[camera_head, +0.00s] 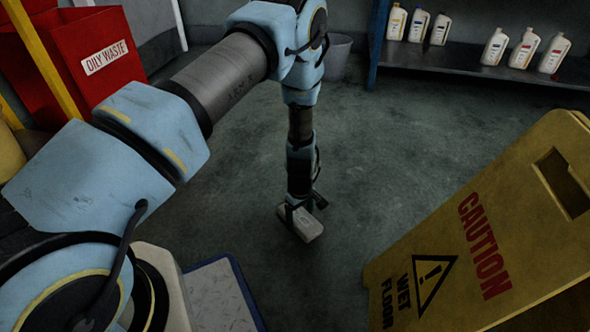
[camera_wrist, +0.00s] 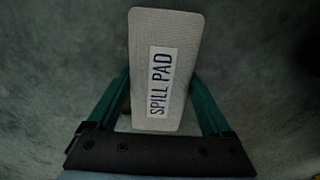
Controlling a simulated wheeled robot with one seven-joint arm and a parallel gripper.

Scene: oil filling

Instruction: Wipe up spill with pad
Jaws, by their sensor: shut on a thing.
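My gripper (camera_wrist: 162,100) is shut on a light grey spill pad (camera_wrist: 165,30) with a white "SPILL PAD" label, which stands out between the two green fingers in the wrist view. In the head view my arm reaches down, and the pad (camera_head: 308,228) is at the floor or just above it; I cannot tell whether it touches. My gripper (camera_head: 300,212) partly covers the pad there. The dark grey-green floor (camera_head: 240,190) around it looks mottled. I cannot make out a clear spill edge in either view.
A yellow wet-floor caution sign (camera_head: 490,230) stands at the right. A red oily waste bin (camera_head: 95,50) is at the upper left. A shelf (camera_head: 460,68) with several white bottles and a grey bucket (camera_head: 337,57) are at the back. The floor between is clear.

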